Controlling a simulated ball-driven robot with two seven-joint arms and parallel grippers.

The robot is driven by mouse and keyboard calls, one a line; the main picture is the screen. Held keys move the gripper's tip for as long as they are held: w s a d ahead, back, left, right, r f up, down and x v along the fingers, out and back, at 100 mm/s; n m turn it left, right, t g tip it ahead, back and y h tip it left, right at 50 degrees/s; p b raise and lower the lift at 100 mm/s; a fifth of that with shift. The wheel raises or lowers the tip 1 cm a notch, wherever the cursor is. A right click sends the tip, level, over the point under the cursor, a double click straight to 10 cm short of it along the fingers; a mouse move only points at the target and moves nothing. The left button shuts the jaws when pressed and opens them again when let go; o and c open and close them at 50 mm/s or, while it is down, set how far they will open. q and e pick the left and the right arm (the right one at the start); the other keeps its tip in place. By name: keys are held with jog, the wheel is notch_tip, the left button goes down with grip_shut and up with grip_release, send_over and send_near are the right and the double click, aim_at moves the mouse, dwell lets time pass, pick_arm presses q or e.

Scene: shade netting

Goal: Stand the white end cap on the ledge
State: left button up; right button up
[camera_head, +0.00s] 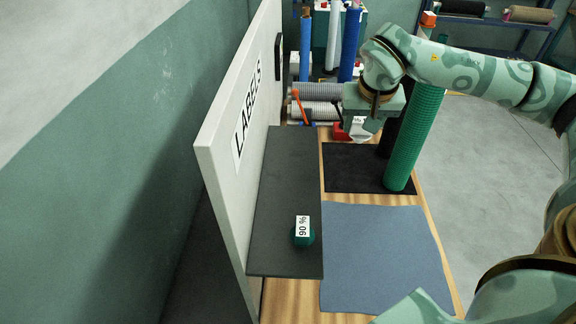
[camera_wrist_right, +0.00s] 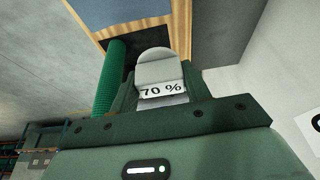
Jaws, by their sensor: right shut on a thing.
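The white end cap (camera_wrist_right: 155,66) with a "70 %" label sits between the fingers of my right gripper (camera_wrist_right: 158,92) in the wrist view. In the head view my right gripper (camera_head: 362,128) is beyond the far end of the ledge, to its right. The dark grey ledge (camera_head: 285,185) runs along the white "LABELS" board. A green end cap (camera_head: 304,237) with a "90 %" label is on its near end. My left gripper is not in view.
A green netting roll (camera_head: 415,135) stands upright on a black mat (camera_head: 350,168), close to the right of my gripper. A blue-grey mat (camera_head: 385,250) lies nearer on the wooden table. The white board (camera_head: 238,125) walls the ledge's left side. The ledge's middle and far part are bare.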

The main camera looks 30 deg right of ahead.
jog(key=a+f, duration=0.2)
jog(key=a, duration=0.1)
jog(key=w+a+f, duration=0.1)
jog(key=a+f, duration=0.2)
jog(key=a, duration=0.1)
jog(key=w+a+f, duration=0.1)
jog(key=a+f, duration=0.2)
jog(key=a, duration=0.1)
jog(key=shift+w+a+b, duration=0.15)
jog(key=shift+w+b, duration=0.05)
jog(key=shift+b, duration=0.2)
jog(key=shift+a+f, duration=0.4)
jog(key=shift+f, duration=0.1)
jog(key=f, duration=0.2)
jog(key=shift+a+f, duration=0.3)
jog(key=shift+f, duration=0.05)
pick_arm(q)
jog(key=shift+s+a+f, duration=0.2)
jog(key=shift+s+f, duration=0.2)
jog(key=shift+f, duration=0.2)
pick_arm(e)
jog(key=shift+w+d+f, duration=0.1)
jog(key=shift+f, duration=0.3)
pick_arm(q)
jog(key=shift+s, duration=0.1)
pick_arm(e)
jog(key=shift+f, duration=0.1)
jog(key=o, duration=1.3)
